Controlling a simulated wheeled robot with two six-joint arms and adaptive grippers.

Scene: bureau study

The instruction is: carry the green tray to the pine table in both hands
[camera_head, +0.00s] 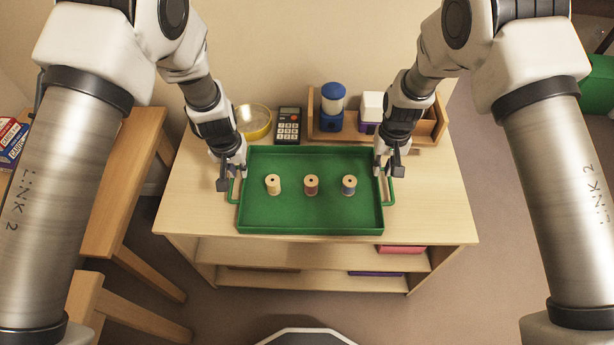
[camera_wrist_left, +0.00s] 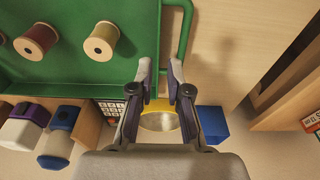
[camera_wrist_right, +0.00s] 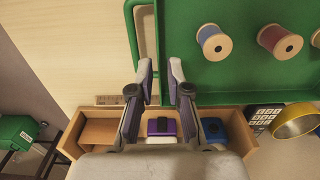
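The green tray (camera_head: 310,218) lies flat on a light wooden shelf unit (camera_head: 435,205). It holds three spools: a plain one (camera_head: 273,184), a brown-red one (camera_head: 311,185) and a blue one (camera_head: 349,185). My left gripper (camera_head: 232,178) is at the tray's left handle (camera_head: 232,190), its fingers apart near the handle's far end. The left wrist view also shows this handle (camera_wrist_left: 184,38). My right gripper (camera_head: 387,168) is likewise at the right handle (camera_head: 391,190), fingers apart; the right wrist view also shows that handle (camera_wrist_right: 131,32). Neither gripper visibly clamps a handle.
Behind the tray stand a yellow-rimmed bowl (camera_head: 254,121), a calculator (camera_head: 288,125) and a wooden organiser (camera_head: 350,132) with a blue-lidded jar (camera_head: 332,100). An orange-brown wooden table (camera_head: 122,185), perhaps the pine table, stands at left, with boxes (camera_head: 12,140) on its far side.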

